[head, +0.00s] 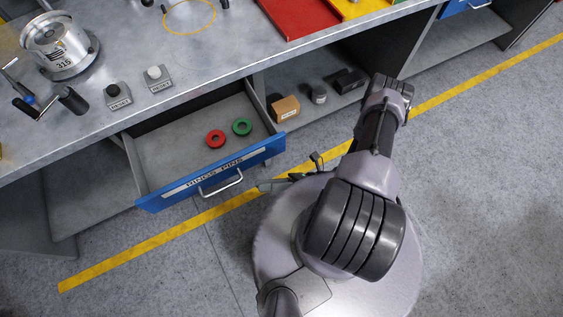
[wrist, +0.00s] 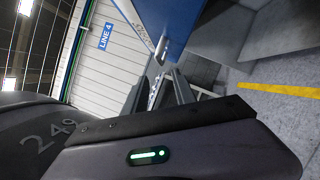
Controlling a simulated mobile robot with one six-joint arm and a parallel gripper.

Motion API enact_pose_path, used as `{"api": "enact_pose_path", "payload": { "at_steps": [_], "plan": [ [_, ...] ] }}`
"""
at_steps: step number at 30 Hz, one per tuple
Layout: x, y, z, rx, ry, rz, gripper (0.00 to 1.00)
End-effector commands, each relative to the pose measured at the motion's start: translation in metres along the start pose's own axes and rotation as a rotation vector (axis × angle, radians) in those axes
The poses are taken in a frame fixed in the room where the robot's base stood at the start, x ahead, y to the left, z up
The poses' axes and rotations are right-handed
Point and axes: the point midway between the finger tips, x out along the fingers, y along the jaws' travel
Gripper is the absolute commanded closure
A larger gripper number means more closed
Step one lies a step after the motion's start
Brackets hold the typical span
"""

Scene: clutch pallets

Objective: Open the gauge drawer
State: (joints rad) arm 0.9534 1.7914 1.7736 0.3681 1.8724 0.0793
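A blue-fronted drawer (head: 215,172) under the bench stands pulled out. Its label seems to read RINGS PINS; I cannot read the word gauge. Its bar handle (head: 221,183) is on the front. A red ring (head: 215,139) and a green ring (head: 242,126) lie inside. The drawer's blue front also shows at the top of the wrist view (wrist: 195,25). My gripper (head: 290,172) is just right of the drawer front, partly hidden by my arm. In the wrist view my gripper (wrist: 160,85) has its fingers apart, with nothing seen held. It appears clear of the handle.
The bench top (head: 210,50) carries a metal housing (head: 62,48), two reset buttons and a red tray (head: 300,15). A shelf right of the drawer holds a cardboard box (head: 284,108) and dark items. Another blue drawer (head: 455,6) is at the top right. Floor is open at right.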

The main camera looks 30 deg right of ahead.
Motion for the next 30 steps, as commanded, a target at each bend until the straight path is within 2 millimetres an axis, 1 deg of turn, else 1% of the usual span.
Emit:
{"api": "enact_pose_path", "payload": {
  "at_steps": [1,3,7,10,20,22,23,25,26,28,29,30],
  "plan": [
    [-0.013,-0.001,0.001,-0.004,-0.004,-0.004,0.67],
    [-0.027,-0.001,0.000,-0.003,-0.002,-0.003,0.67],
    [-0.043,0.000,0.000,-0.001,0.000,-0.001,0.67],
    [-0.046,0.000,0.000,0.000,0.001,0.000,0.67],
    [-0.046,0.000,0.000,0.000,0.001,0.000,0.67],
    [-0.047,0.001,0.002,-0.008,0.014,-0.001,0.67],
    [-0.048,0.003,0.006,-0.022,0.037,-0.003,0.67],
    [-0.053,0.011,0.026,-0.091,0.146,-0.011,0.67],
    [-0.055,0.017,0.039,-0.138,0.217,-0.015,0.67],
    [-0.056,0.037,0.073,-0.277,0.421,-0.017,0.67],
    [-0.053,0.048,0.087,-0.344,0.514,-0.015,0.67],
    [-0.048,0.062,0.105,-0.433,0.636,-0.009,0.67]
  ]
}}
